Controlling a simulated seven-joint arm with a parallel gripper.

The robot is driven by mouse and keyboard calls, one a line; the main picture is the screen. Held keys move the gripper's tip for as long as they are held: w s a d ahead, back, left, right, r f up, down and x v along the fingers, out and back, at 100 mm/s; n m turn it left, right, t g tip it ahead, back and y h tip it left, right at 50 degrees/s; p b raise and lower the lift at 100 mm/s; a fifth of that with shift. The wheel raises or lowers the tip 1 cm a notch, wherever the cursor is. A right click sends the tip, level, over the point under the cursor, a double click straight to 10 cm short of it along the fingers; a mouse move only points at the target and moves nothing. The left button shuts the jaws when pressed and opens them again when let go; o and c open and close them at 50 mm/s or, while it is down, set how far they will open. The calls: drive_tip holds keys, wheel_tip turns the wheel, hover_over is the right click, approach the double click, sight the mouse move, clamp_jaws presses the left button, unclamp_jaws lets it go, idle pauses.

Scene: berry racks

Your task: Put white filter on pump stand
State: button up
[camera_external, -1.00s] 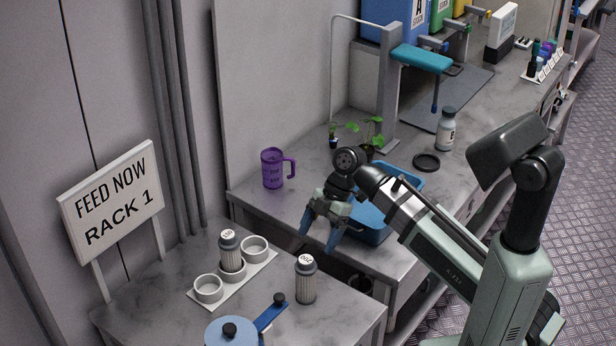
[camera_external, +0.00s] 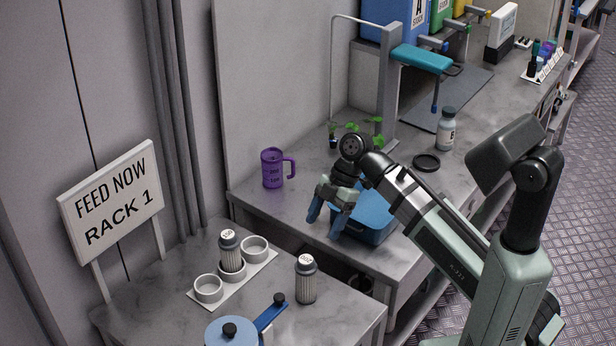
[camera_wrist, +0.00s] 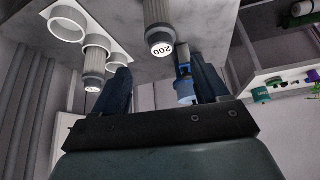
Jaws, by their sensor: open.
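Two ribbed grey canisters with pale labelled tops show; I cannot tell which is the white filter. One canister (camera_external: 306,280) stands alone on the near bench, its top marked "200" in the wrist view (camera_wrist: 160,30). The other canister (camera_external: 229,250) stands in the middle cup of a white three-cup holder (camera_external: 205,299), also in the wrist view (camera_wrist: 93,65). A grey post with a teal arm (camera_external: 420,58) stands on the far bench; I cannot tell which fixture is the pump stand. My gripper (camera_external: 324,224) is open and empty, above the far bench's front edge, apart from both canisters.
A purple mug (camera_external: 272,170), blue tray (camera_external: 372,222), black ring (camera_external: 426,162) and white bottle (camera_external: 446,132) are on the far bench. A blue lidded pot (camera_external: 232,334) with a handle sits at the near bench's front. A gap separates the benches.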

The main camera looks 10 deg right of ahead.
wheel_tip(320, 180, down, 8)
drive_tip(key=d+m+g+y, duration=0.1)
drive_tip(key=d+g, duration=0.1)
drive_tip(key=s+a+r+g+y, duration=0.2)
drive_tip(key=a+r+g+y, duration=0.1)
drive_tip(key=a+r+y, duration=0.25)
approach(300, 267)
drive_tip(key=shift+x, duration=2.35)
drive_tip(key=shift+n+y, duration=0.35)
drive_tip(key=shift+n, duration=0.05)
drive_tip(key=shift+x, duration=2.45)
drive_tip(key=shift+f, duration=0.15)
drive_tip(key=shift+c, duration=0.5)
clamp_jaws()
